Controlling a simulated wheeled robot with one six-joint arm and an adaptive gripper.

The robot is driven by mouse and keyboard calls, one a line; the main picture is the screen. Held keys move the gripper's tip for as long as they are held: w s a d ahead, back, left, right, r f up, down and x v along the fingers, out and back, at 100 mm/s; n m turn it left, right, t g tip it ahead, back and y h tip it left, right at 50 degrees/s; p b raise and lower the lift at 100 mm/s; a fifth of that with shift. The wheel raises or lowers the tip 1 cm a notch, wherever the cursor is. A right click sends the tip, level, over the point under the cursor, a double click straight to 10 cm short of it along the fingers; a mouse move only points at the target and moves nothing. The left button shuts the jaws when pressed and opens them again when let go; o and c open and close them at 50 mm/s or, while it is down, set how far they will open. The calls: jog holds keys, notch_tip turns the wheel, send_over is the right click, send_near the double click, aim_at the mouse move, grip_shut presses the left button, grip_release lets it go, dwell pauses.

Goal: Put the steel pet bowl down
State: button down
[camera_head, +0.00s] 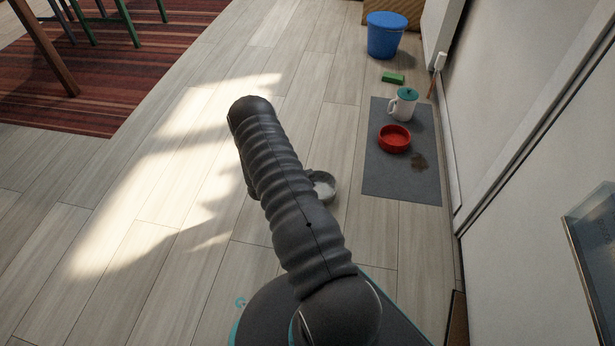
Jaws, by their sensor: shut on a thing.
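The steel pet bowl (324,188) is a small round silver bowl, partly hidden behind my dark ribbed arm, left of the grey mat. My gripper (311,175) is mostly hidden by the arm; a dark part of it shows at the bowl's left rim. It is shut on the bowl. The bowl looks roughly level, but I cannot tell whether it touches the floor or hangs just above it.
Beyond are a green block (392,77) and a blue bucket (386,36). A wall runs along the right.

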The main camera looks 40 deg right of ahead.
jog(key=shift+f, duration=0.25)
jog(key=c, duration=1.3)
grip_release()
